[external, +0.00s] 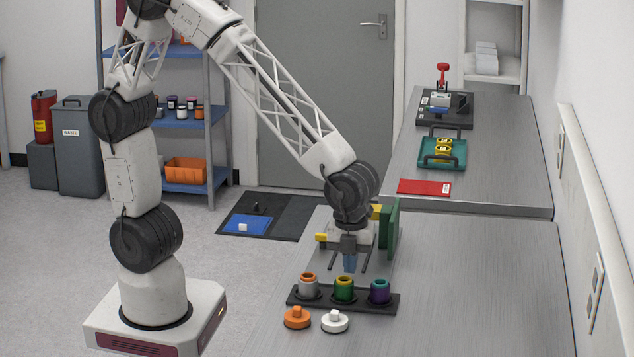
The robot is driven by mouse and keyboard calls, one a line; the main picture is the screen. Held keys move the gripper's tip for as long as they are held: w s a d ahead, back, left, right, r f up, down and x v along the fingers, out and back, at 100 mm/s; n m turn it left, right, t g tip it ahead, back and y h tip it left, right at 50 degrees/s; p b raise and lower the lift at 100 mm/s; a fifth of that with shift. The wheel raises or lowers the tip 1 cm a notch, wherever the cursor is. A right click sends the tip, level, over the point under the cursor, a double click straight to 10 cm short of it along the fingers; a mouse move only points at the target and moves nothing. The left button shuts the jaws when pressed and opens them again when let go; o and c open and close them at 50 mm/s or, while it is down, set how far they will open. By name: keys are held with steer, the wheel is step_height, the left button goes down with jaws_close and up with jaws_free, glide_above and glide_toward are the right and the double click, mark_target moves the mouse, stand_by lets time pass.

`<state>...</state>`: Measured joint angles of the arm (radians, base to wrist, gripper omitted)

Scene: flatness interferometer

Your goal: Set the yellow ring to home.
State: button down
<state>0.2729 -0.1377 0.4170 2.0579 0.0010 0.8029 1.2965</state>
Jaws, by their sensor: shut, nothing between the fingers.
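A dark rack (365,302) on the near bench holds three upright cylinders in a row. Any home mark on the ring is too small to see.
Orange (297,318) and white (334,321) knobbed discs lie in front. A green upright plate (390,230) stands behind. The bench's right side is clear.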

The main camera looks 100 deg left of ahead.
mark_target(347, 278)
steer(key=shift+f, duration=0.5)
step_height(347, 278, down, 2)
steer(key=shift+f, duration=0.1)
steer(key=shift+s+f, duration=0.3)
steer(key=shift+f, duration=0.1)
step_height(347, 278, up, 16)
steer(key=w, duration=0.1)
stand_by(0.7)
steer(key=shift+s, duration=0.1)
steer(key=s+a+n+t, duration=0.1)
steer(key=s+a+n, duration=0.4)
steer(key=s, duration=0.3)
steer(key=s+a+r+n, duration=0.1)
steer(key=s+a+n, duration=0.4)
steer(key=s+n, duration=0.2)
steer(key=s+a+r+n+t, duration=0.1)
steer(key=s+a+n, duration=0.4)
steer(key=s, duration=0.6)
steer(key=shift+s+r+n+t, duration=0.2)
steer(key=shift+n+t, duration=0.1)
steer(key=shift+n, duration=0.1)
